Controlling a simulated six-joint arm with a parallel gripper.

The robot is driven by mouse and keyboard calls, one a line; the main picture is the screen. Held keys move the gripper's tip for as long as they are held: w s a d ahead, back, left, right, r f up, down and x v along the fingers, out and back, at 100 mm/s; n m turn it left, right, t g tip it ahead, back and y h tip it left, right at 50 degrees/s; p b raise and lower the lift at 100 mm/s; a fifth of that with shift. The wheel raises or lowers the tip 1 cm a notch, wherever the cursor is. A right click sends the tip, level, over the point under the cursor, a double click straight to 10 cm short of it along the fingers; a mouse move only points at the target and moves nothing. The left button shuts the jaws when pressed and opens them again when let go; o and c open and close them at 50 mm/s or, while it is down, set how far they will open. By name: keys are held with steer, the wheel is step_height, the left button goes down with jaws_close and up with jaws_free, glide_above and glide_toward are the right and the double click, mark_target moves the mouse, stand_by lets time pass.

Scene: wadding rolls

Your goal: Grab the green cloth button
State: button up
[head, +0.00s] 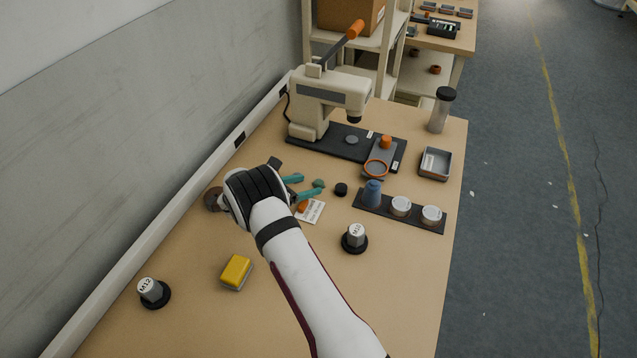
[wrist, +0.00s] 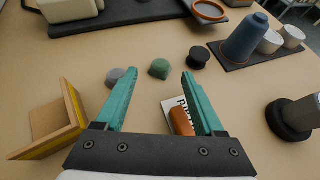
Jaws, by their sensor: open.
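The green cloth button (wrist: 159,68) is a small domed piece lying on the table. In the wrist view it sits just beyond and between the fingertips of my gripper (wrist: 160,77). The button also shows in the head view (head: 319,183), close to the tips of my gripper (head: 311,185). My gripper has two teal fingers, spread open with nothing between them. I cannot tell from these frames how high the fingertips are above the button.
A grey button (wrist: 115,77) lies left of the green one, by the left finger; a black one (wrist: 199,57) lies to the right. An orange piece (wrist: 181,122) lies on a white card. A press (head: 325,97) stands behind.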

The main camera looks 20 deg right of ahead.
mark_target(318, 182)
steer(key=x, duration=0.3)
steer(key=shift+d+f, duration=0.1)
steer(key=shift+d, duration=0.2)
jaws_close()
